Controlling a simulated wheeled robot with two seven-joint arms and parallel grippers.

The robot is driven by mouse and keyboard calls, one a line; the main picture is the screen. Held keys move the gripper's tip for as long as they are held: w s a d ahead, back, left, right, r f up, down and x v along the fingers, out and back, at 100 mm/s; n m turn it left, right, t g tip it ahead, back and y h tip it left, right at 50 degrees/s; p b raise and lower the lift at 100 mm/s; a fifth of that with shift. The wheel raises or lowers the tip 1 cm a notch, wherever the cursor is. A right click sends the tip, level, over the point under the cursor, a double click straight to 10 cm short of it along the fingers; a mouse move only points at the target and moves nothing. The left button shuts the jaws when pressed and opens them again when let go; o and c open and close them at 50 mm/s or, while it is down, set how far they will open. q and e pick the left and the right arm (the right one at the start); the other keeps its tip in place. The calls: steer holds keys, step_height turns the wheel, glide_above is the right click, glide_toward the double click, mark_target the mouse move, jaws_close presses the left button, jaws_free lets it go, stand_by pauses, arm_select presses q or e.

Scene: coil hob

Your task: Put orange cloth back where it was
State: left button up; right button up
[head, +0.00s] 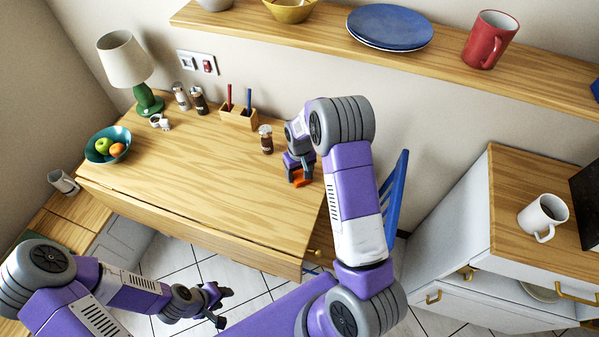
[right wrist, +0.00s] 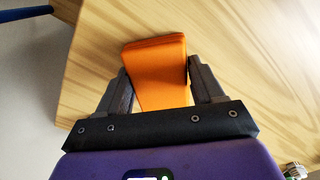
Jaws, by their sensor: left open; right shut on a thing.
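The orange cloth (right wrist: 158,70) is a folded block between the two fingers of my right gripper (right wrist: 160,85) in the right wrist view. In the head view a small part of the cloth (head: 302,178) shows under my right gripper (head: 298,176), at the right end of the wooden table (head: 200,180). The right gripper is shut on the cloth, at or just above the tabletop; I cannot tell if the cloth touches the wood. My left gripper (head: 222,303) is open and empty, low in front of the table, over the tiled floor.
A brown-filled shaker (head: 266,140) and a wooden pen holder (head: 239,117) stand left of my right gripper. A fruit bowl (head: 108,145) and a lamp (head: 126,65) are at the table's left. A shelf (head: 400,62) overhangs behind. The table's middle is clear.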

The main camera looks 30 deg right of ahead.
mark_target(300, 173)
steer(key=shift+r, duration=0.1)
steer(key=o, duration=1.1)
steer(key=shift+f, duration=0.2)
steer(key=shift+r, duration=0.1)
steer(key=shift+r, duration=0.2)
step_height(300, 173, up, 12)
steer(key=p, duration=0.2)
steer(key=shift+p, duration=0.3)
